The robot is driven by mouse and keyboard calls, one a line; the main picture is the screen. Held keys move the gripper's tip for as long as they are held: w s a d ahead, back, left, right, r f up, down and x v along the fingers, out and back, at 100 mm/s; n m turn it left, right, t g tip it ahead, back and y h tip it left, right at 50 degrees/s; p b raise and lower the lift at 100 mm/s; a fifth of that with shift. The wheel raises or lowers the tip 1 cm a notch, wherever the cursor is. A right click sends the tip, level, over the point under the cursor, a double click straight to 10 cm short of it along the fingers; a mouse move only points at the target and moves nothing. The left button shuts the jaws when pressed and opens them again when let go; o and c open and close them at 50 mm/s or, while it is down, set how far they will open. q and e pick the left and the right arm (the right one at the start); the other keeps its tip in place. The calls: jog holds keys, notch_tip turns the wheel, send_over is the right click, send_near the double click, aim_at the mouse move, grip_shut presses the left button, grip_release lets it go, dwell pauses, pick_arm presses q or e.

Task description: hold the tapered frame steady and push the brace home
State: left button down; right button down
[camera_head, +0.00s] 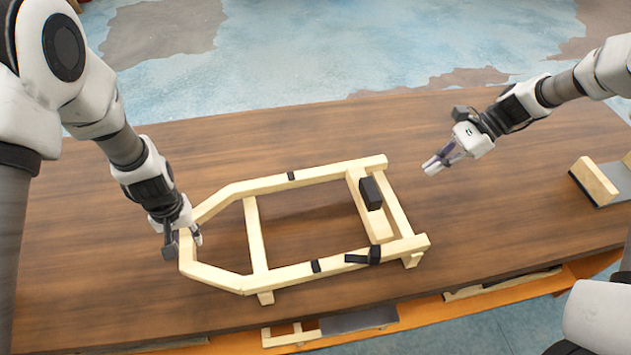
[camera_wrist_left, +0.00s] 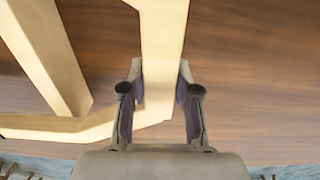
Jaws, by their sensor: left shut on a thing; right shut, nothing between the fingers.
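The tapered frame (camera_head: 318,174) is pale wood and lies on the table, its narrow end to the left and wide end to the right. My left gripper (camera_head: 184,238) is shut on the narrow end bar; the left wrist view shows its fingers (camera_wrist_left: 160,100) on both sides of the pale bar (camera_wrist_left: 163,45). The brace (camera_head: 357,193), a pale bar with a black block on it, lies between the two long rails, beside the wide end crossbar. I cannot tell whether its ends are fully seated. My right gripper (camera_head: 438,165) is shut and empty, right of the frame's wide end.
The brown table (camera_head: 480,250) is clear around the frame. A wooden block with a dark plate (camera_head: 594,181) stands at the far right. Black clips sit on the rails. A lower shelf (camera_head: 420,318) with wooden parts shows below the front edge.

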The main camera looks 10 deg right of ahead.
jog(key=x, duration=0.3)
jog(key=a+r+x, duration=0.1)
jog(key=x, duration=0.7)
jog(key=shift+s+a+r, duration=0.15)
jog(key=shift+a+r, duration=0.05)
jog(key=shift+r, duration=0.05)
jog(key=shift+a, duration=0.55)
pick_arm(q)
jog(key=shift+w+d, duration=0.1)
pick_arm(e)
jog(key=s+a, duration=0.1)
jog(key=a, duration=1.2)
jog(key=shift+a, duration=0.4)
jog(key=shift+s, duration=0.1)
